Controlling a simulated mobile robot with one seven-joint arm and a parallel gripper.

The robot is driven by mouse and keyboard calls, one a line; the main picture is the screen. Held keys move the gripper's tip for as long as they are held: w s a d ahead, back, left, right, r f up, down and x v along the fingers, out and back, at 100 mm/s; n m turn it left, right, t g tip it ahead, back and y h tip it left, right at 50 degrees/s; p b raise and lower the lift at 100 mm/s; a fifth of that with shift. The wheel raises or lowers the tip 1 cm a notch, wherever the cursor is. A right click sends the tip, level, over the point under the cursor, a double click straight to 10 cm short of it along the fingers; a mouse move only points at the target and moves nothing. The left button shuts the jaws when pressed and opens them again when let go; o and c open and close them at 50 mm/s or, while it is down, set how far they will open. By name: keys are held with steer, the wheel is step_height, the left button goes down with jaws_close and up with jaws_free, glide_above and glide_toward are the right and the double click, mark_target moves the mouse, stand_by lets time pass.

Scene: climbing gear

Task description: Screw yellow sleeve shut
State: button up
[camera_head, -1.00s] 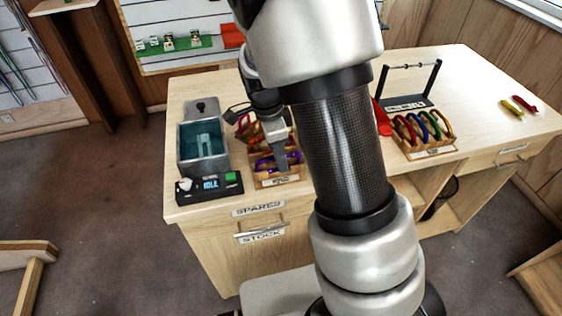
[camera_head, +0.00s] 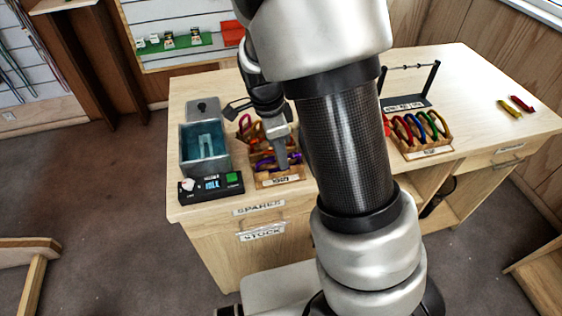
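My gripper (camera_head: 282,162) points down into a small wooden box (camera_head: 278,183) near the table's front edge, left of my forearm. The box holds several carabiners, including a purple one (camera_head: 294,158) beside the fingers and orange and red ones (camera_head: 253,132) behind. My gripper's fingers overlap these carabiners in view, and I cannot tell whether they are open, shut or touching one. No yellow sleeve can be made out in that box. A second wooden rack (camera_head: 428,152) right of my arm holds several coloured carabiners, with a yellow one (camera_head: 444,124) at its right end.
A teal-lined metal tank (camera_head: 205,170) and a black device with a lit display (camera_head: 211,188) stand left of the box. A black stand with a bar (camera_head: 408,101) is behind the right rack. Yellow (camera_head: 511,108) and red (camera_head: 522,104) pieces lie far right; the tabletop around them is clear.

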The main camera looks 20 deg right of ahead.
steer(key=shift+s, duration=0.75)
steer(key=shift+f, duration=0.1)
steer(key=shift+f+b, duration=0.9)
steer(key=shift+f, duration=0.4)
steer(key=shift+w, duration=0.8)
steer(key=shift+r, duration=0.1)
